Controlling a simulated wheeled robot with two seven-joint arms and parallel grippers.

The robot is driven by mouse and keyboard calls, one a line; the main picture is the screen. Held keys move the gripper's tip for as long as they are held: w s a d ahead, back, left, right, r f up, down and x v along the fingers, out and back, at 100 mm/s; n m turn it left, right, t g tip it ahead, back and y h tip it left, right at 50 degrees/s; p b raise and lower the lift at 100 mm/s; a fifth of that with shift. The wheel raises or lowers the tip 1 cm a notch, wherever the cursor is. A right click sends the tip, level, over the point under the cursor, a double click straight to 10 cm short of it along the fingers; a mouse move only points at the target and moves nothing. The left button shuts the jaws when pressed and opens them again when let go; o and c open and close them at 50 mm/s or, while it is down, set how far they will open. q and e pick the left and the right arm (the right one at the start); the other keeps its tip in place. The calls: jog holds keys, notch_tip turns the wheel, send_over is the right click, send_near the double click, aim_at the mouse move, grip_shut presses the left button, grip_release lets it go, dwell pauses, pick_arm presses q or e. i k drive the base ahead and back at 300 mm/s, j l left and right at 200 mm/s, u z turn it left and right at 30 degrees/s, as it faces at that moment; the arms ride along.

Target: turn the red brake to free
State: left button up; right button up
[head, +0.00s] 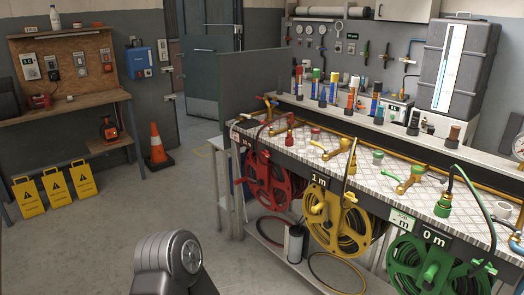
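The red hose reel (272,182) hangs under the front edge of the checkered bench, left of the other reels. A small red handle juts from its left side (241,181); I cannot tell whether this is the brake or how it is set. A red fitting (290,126) stands on the bench above the reel. Neither of my grippers is in view. A grey rounded arm part of mine shows at the bottom, well in front of and left of the reel.
A yellow reel (338,218) and a green reel (425,262) hang further right, under "1 m" and "0 m" signs. The checkered bench top (325,165) carries valves. An orange cone (157,146) and yellow warning signs (55,188) stand left. The floor before the red reel is clear.

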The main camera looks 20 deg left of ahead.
aim_at(266, 153)
jog(key=i+j, duration=0.2)
jog(key=j, duration=0.2)
jog(key=i+j+z, duration=0.1)
jog(key=i+j, duration=0.35)
jog(key=j, duration=0.3)
jog(key=i+j+z, duration=0.1)
jog(key=j, duration=0.3)
jog(key=i+j, duration=0.3)
jog(key=i+j+z, duration=0.1)
jog(key=j, duration=0.4)
jog(key=i+j, duration=0.3)
jog(key=j, duration=0.15)
jog(key=i+j+z, duration=0.1)
jog(key=j, duration=0.3)
jog(key=i, duration=0.1)
